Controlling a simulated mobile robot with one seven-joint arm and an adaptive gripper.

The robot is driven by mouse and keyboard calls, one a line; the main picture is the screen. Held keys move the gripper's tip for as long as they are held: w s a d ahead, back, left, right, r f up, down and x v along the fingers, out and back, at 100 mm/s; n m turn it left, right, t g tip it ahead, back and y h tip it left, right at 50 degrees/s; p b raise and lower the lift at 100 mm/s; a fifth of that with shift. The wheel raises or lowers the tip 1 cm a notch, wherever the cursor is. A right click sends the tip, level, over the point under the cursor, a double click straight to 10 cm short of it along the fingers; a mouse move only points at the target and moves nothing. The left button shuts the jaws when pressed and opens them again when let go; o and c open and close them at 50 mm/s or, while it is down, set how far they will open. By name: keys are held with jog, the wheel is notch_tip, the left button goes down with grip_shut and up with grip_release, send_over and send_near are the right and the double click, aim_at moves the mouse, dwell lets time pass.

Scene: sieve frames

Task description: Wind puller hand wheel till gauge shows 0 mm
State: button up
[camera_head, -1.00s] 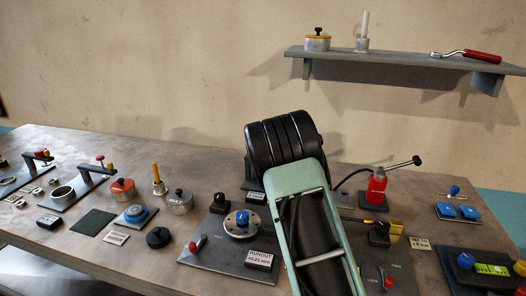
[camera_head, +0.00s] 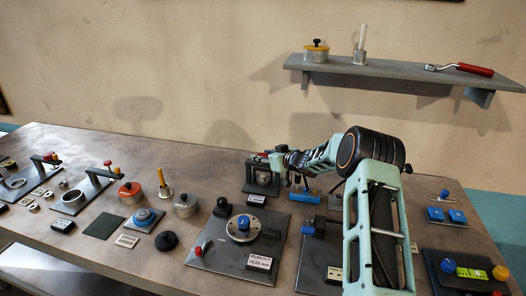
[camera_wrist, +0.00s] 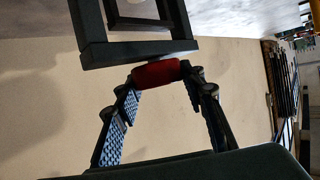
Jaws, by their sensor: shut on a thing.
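The puller (camera_head: 262,189) is a dark upright frame at the back of the bench, with a round grey part inside it. My gripper (camera_head: 277,160) reaches to its top from the right. In the wrist view my gripper's fingertips (camera_wrist: 163,84) are shut on the sides of a red round part, taken as the hand wheel (camera_wrist: 158,73), beside the dark puller frame (camera_wrist: 140,50). A small label (camera_head: 257,200) stands in front of the puller, likely its gauge reading, but it is too small to read.
A plate with a blue-topped disc (camera_head: 243,229) and a "RUNOUT" label (camera_head: 260,262) lies in front. A blue part (camera_head: 305,195) stands right of the puller. My arm hides much of the right bench. A shelf (camera_head: 400,75) hangs on the wall above.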

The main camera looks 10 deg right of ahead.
jog(key=shift+n+g+y, duration=0.5)
jog(key=shift+n+y, duration=0.3)
jog(key=shift+n+y, duration=0.4)
jog(key=o, duration=1.2)
jog(key=shift+d, duration=0.1)
jog(key=v, duration=1.2)
jog(key=shift+w+r, duration=0.15)
jog(key=shift+r, duration=0.1)
